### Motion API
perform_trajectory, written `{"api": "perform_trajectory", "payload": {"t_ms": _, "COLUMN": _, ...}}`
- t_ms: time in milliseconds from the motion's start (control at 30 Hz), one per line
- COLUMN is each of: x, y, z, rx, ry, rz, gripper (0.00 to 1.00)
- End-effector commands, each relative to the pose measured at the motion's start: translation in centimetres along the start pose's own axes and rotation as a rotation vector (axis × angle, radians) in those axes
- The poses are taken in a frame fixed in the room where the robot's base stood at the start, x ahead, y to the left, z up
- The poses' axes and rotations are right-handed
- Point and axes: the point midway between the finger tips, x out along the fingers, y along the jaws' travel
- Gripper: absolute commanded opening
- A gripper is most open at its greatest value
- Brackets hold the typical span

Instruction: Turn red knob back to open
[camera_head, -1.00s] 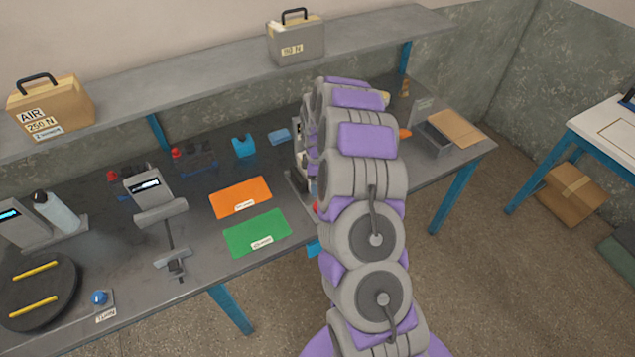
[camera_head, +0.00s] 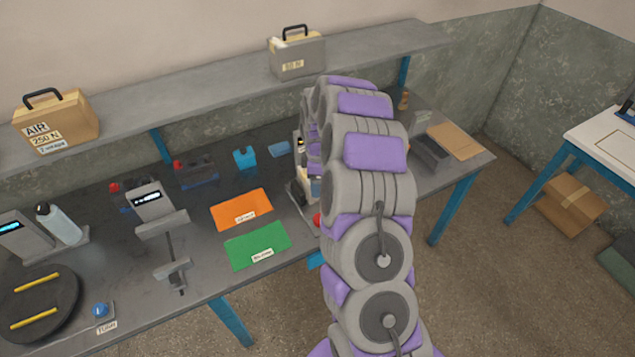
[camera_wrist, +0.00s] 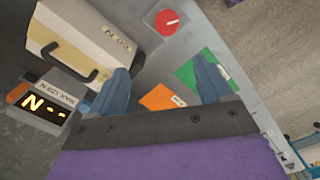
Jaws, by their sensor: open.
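The red knob (camera_wrist: 167,22) is a round disc with a short white mark, on a pale square plate at the top of the wrist view. In the head view a small red part that looks like the knob (camera_head: 317,219) shows at the left edge of my arm, mostly hidden. My gripper (camera_wrist: 161,64) is open, with its two blue-grey fingers apart and nothing between them. The knob lies beyond the fingertips, apart from them. The gripper itself is hidden behind my arm in the head view.
A beige case (camera_wrist: 80,45) with a dark handle and a display (camera_wrist: 45,104) reading "N --" stand left of the fingers. Orange (camera_head: 241,209) and green (camera_head: 257,245) mats lie flat on the bench. A turntable (camera_head: 38,304) and blue knob (camera_head: 100,310) are far left.

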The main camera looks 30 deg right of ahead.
Motion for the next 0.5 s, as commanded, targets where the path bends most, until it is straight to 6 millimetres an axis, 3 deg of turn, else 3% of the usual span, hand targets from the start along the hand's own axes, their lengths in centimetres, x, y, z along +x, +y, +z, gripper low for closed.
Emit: {"api": "perform_trajectory", "payload": {"t_ms": 500, "x": -3.3, "y": 0.1, "z": -0.1, "rx": 0.000, "ry": 0.001, "rz": 0.003, "gripper": 0.80}}
